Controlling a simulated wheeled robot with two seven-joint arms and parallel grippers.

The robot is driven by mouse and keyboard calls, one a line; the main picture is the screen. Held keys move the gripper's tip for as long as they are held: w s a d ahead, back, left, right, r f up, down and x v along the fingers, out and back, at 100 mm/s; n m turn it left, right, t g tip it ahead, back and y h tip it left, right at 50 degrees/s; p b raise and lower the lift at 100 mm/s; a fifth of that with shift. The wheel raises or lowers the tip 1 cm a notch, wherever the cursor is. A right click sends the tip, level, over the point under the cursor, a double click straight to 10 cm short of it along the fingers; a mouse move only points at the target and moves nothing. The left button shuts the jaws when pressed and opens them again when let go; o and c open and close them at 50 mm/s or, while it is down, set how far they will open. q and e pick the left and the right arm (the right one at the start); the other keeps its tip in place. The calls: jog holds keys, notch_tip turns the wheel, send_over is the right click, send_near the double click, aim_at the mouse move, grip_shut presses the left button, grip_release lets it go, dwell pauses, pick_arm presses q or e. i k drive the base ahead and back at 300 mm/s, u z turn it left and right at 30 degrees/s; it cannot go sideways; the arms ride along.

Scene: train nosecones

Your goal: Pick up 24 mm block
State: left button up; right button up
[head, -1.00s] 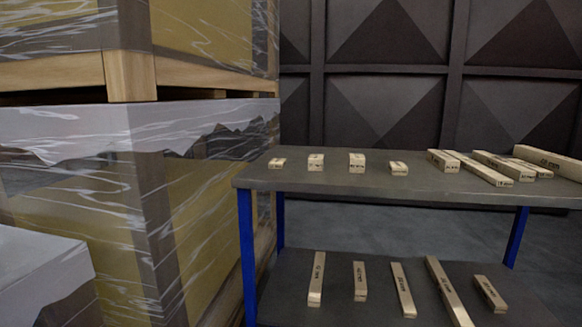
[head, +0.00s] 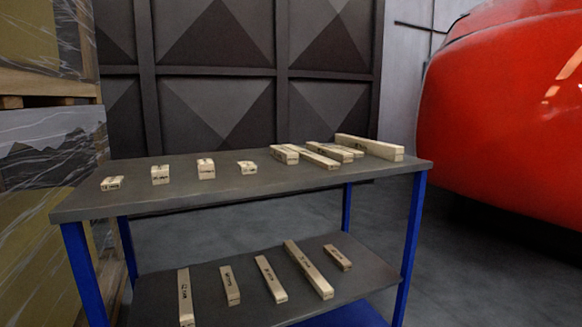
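Several pale wooden blocks with dark printed labels lie on a two-level table. On the top shelf (head: 250,205) are small blocks: one at far left (head: 112,183), one beside it (head: 160,174), a third (head: 206,168) and a low one (head: 247,168). Longer blocks lie at its right, including the longest (head: 369,147). The lower shelf (head: 150,290) holds several bars, such as the long one (head: 308,269) and a short one (head: 338,257). The labels are too small to read, so I cannot tell which block is 24 mm. Neither gripper is in view.
The table has blue legs (head: 409,245). Wrapped pallets (head: 45,160) stand close at the left. A large red rounded body (head: 505,120) stands at the right. Dark panelled wall (head: 215,60) is behind. Grey floor (head: 470,270) is open right of the table.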

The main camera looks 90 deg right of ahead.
aim_at(246, 169)
jog(key=z, duration=2.7)
